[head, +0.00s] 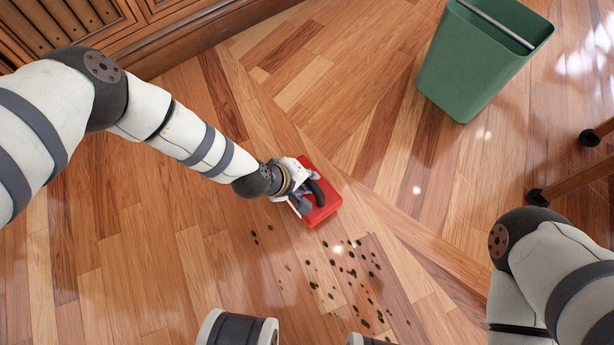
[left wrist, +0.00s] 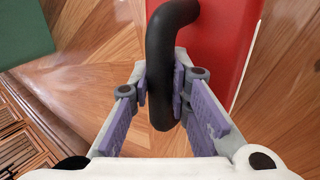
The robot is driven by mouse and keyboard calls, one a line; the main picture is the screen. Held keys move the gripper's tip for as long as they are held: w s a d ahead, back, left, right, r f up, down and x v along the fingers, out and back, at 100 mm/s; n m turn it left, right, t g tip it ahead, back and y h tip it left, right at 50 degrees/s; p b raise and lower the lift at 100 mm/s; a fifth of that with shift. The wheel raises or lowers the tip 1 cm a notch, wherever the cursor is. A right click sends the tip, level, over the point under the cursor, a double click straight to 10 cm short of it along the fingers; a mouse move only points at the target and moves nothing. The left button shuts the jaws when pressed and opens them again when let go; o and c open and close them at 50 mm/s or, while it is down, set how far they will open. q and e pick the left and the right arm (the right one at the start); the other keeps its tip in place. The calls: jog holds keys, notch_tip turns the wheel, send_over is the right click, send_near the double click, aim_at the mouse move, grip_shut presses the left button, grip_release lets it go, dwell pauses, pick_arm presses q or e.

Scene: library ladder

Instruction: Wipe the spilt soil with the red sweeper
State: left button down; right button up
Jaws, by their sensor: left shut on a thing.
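The red sweeper (head: 326,198) is on the wooden floor in the head view, with a black curved handle (head: 320,190). In the left wrist view its red body (left wrist: 215,60) fills the upper right and the black handle (left wrist: 165,50) runs down between the fingers. My left gripper (head: 308,196) is shut on the handle; its purple finger pads (left wrist: 163,90) press it from both sides. The spilt soil (head: 352,272) lies as scattered dark bits on the floor, just below the sweeper in the head view. My right gripper is out of view; only my right arm shows at the lower right.
A green bin (head: 478,60) stands at the upper right and shows at the upper left of the left wrist view (left wrist: 22,30). A wooden cabinet (head: 130,30) lines the upper left. Floor around the soil is clear.

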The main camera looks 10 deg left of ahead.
pick_arm(q)
notch_tip(320, 180, up, 5)
jog(key=p, duration=0.3)
jog(key=shift+w+d+f, duration=0.1)
jog(key=shift+w+f, duration=0.05)
jog(key=shift+r+p, duration=0.6)
jog(key=shift+r, duration=0.3)
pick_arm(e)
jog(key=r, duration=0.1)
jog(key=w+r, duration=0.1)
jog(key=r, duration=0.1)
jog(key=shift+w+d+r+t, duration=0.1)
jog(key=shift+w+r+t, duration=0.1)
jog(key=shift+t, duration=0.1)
